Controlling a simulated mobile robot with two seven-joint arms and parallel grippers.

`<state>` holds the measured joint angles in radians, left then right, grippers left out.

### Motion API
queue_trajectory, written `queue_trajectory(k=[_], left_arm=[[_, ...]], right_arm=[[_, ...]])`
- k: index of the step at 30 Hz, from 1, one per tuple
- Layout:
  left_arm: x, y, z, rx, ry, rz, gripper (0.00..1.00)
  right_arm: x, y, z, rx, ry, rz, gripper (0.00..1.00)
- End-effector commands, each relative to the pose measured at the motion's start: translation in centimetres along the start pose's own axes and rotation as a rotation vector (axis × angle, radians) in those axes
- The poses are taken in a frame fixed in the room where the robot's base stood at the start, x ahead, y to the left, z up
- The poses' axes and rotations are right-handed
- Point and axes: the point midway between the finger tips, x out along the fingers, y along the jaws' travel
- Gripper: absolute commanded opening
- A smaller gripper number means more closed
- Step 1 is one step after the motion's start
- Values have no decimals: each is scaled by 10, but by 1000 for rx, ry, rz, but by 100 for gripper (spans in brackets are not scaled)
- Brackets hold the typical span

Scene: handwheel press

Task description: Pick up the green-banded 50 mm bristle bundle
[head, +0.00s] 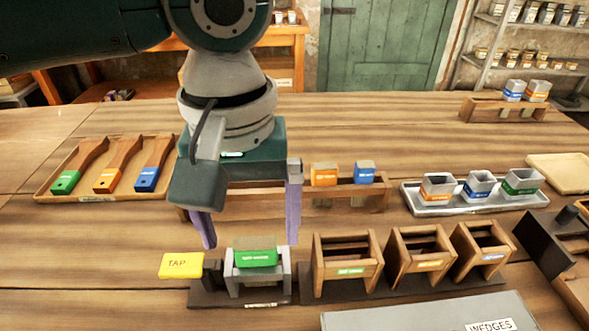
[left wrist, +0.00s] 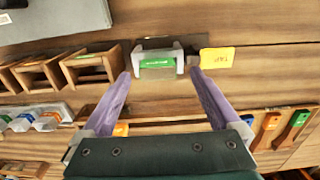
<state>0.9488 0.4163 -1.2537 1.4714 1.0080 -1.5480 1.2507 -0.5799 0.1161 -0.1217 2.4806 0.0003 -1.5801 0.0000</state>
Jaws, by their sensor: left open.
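A green-banded block with a greyish top, which looks like the green-banded bundle (head: 256,257), sits in a grey U-shaped holder (head: 286,271) at the front, beside a yellow TAP sign (head: 181,265). The band also shows in the left wrist view (left wrist: 157,62). My left gripper (head: 250,242) points down with its two purple fingers wide apart. Nothing is between the fingers. In the left wrist view the gripper (left wrist: 160,74) has its fingertips just short of the holder, one towards each side. My right gripper is in neither view.
Three wooden bins (head: 347,268) stand right of the holder. Behind my gripper, a wooden rack (head: 345,193) holds an orange-banded (head: 325,176) and a blue-banded bundle (head: 365,174). A tray of brush handles (head: 58,161) lies left; a metal tray (head: 470,207) with ferrules right. A grey WEDGES box (head: 410,317) is in front.

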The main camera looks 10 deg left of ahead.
Motion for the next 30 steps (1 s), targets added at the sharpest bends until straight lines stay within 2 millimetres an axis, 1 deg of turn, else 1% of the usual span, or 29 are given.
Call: queue_trajectory(k=[1, 3, 6, 13, 14, 30], left_arm=[[10, 2, 0, -1, -1, -2, 96], [21, 2, 0, -1, -2, -2, 96], [29, 2, 0, 0, -1, -1, 96], [31, 2, 0, 1, 0, 0, 96], [30, 2, 0, 1, 0, 0, 95], [30, 2, 0, 1, 0, 0, 34]], right_arm=[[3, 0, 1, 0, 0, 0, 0], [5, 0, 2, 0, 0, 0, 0], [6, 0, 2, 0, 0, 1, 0], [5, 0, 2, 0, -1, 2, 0], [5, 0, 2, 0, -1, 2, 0], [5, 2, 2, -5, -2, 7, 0]])
